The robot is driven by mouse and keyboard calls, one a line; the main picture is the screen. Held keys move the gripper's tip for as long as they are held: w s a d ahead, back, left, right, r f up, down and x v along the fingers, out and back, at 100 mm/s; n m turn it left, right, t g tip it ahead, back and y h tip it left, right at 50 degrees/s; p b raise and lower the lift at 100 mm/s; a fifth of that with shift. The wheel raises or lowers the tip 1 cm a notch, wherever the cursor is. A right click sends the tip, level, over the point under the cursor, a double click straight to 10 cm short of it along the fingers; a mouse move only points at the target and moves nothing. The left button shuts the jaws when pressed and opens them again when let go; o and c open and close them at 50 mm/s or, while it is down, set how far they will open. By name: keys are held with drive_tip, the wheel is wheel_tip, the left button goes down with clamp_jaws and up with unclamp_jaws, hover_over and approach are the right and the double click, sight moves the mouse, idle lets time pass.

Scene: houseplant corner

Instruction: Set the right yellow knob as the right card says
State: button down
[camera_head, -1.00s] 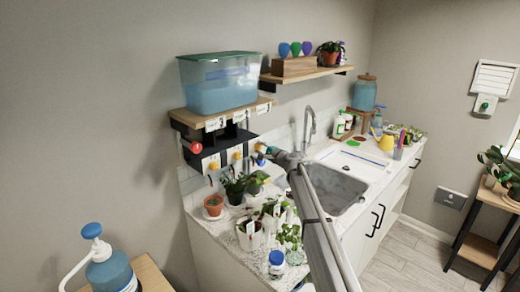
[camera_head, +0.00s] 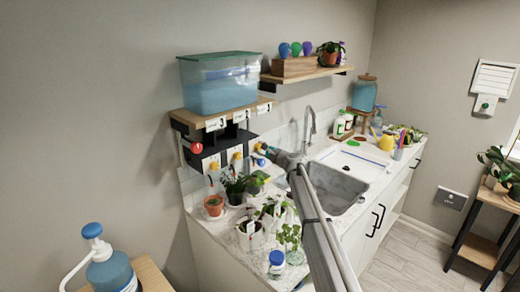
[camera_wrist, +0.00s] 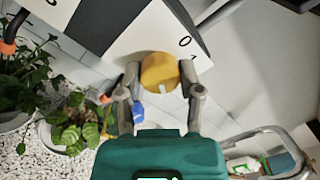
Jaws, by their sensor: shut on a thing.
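The right yellow knob (camera_wrist: 160,72) is a round knob on a white plate (camera_wrist: 140,30) in the wrist view. A pale mark shows on its lower edge, and the digits 0 and 1 are printed beside it. My gripper (camera_wrist: 161,92) is shut on the knob, one finger on each side. In the head view my gripper (camera_head: 264,150) is at the right end of the black box (camera_head: 206,158), mostly covering that knob. Two other yellow knobs (camera_head: 214,167) (camera_head: 238,156) are to its left. The right card (camera_head: 263,108) hangs on the shelf edge above; its writing is too small to read.
A red ball-shaped knob (camera_head: 197,147) is at the box's left end. Potted plants (camera_head: 235,187) crowd the counter just below. A blue-filled tank (camera_head: 218,84) stands on the shelf above. The sink (camera_head: 340,188) lies to the right under my arm.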

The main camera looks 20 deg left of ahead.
drive_tip(key=shift+w, duration=0.15)
drive_tip(key=shift+c, duration=1.3)
unclamp_jaws()
drive_tip(key=shift+n, duration=0.4)
